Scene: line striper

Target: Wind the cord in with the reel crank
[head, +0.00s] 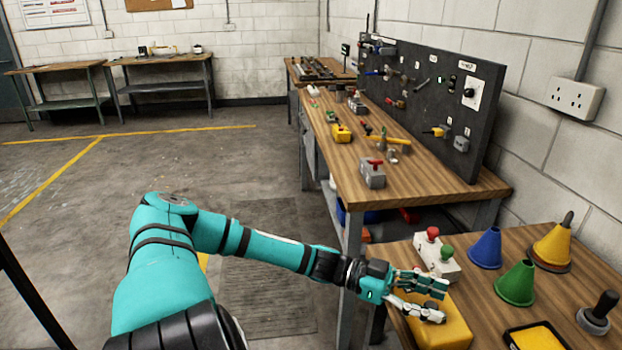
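My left arm reaches from the lower left to the near workbench. My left gripper (440,299) is above a yellow box-like body (446,331) at the bench's left edge. Its fingers are spread apart. A small dark knob-like part shows between them, and I cannot tell whether they touch it. The yellow body may be the reel, but the gripper covers much of it, and no crank or cord can be clearly made out. My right gripper is not in view.
On the near bench (485,308) stand a grey block with red and green knobs (436,258), blue (486,248), green (516,284) and yellow (552,246) cones, a black-handled knob (598,312) and a yellow-filled tray (537,338). A long bench with a tool board (425,95) stands behind.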

